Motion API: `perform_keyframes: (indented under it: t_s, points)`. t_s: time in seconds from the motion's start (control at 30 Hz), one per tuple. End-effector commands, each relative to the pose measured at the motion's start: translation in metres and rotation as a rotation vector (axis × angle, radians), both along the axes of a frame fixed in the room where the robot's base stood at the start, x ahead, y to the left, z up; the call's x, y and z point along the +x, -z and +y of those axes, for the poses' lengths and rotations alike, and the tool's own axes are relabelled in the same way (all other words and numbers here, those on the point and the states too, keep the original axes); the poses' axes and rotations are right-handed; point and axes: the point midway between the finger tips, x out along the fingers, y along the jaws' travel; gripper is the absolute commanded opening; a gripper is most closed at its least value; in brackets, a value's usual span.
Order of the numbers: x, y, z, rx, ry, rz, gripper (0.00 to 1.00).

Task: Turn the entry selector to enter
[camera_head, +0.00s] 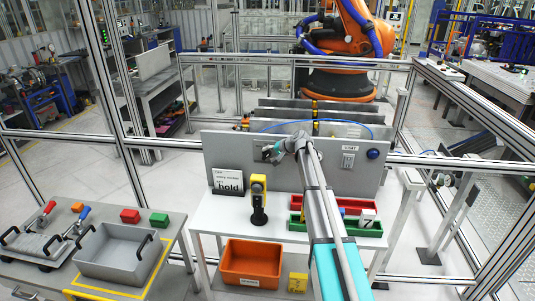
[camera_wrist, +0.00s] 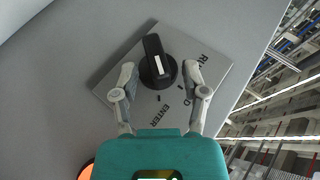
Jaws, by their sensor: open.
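The entry selector (camera_wrist: 157,66) is a black rotary knob with a raised bar and a white mark, on a square grey plate (camera_wrist: 118,84) in the wrist view. The plate carries printed words, including ENTER near the gripper side; the others are only partly legible. The knob bar runs roughly up and down in this view, tilted slightly. My gripper (camera_wrist: 160,74) is open, one fingertip on each side of the knob's lower part, apparently with gaps. In the head view my gripper (camera_head: 287,148) is at the upright grey panel (camera_head: 225,150) and partly hides the selector.
A card reading hold (camera_head: 228,180) and a yellow-black device (camera_head: 258,202) stand on the white table (camera_head: 217,222). A blue button (camera_head: 373,154) is on the panel's right.

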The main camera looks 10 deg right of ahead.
Motion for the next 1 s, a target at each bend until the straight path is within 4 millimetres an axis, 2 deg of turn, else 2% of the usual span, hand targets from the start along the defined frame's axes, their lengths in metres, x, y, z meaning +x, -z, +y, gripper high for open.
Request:
perform_keyframes:
  t_s: [1.0]
  points:
    - [-0.03,-0.033,-0.025,0.001,-0.002,0.001,0.57]
